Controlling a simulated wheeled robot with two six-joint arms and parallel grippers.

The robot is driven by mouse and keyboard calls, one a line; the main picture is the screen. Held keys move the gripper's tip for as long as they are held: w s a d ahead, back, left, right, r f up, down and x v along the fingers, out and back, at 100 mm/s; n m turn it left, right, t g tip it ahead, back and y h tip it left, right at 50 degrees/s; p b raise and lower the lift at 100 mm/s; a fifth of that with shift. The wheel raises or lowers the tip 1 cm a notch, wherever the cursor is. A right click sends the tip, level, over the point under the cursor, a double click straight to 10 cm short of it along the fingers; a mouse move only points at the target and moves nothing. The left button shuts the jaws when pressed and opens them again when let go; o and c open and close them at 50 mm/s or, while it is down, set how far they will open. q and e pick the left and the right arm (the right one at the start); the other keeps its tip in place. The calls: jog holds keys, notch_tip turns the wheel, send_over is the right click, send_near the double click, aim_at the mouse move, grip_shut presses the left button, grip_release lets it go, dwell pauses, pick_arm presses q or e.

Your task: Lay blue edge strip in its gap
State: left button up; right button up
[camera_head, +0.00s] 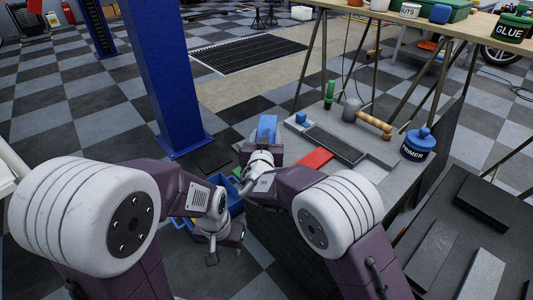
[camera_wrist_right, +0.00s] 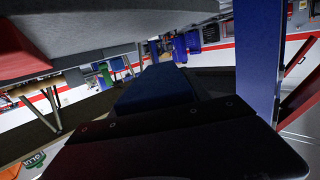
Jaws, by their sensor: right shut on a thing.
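The blue edge strip (camera_head: 267,128) stands up out of my right gripper (camera_head: 262,155) in the head view, at the left end of the grey worktop (camera_head: 375,172). In the right wrist view the strip (camera_wrist_right: 155,88) is a dark blue block in front of the gripper's dark plate; the gripper is shut on it. A long dark recess (camera_head: 335,145) lies in the worktop, to the right of the strip; I cannot tell whether it is the gap. A red strip (camera_head: 310,158) lies beside it. My left gripper (camera_head: 212,252) hangs low; its jaws are unclear.
A blue bin (camera_head: 236,208) is partly hidden behind my arms. A blue post (camera_head: 172,80) rises at left. Grey slabs (camera_head: 432,255) lie at right.

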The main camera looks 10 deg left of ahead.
jog(key=a, duration=0.1)
jog(key=w+a+f, duration=0.1)
jog(key=shift+a+f, duration=0.3)
notch_tip(320, 180, down, 4)
jog(key=shift+f+b, duration=0.15)
jog(key=shift+b, duration=1.1)
jog(key=o, duration=1.5)
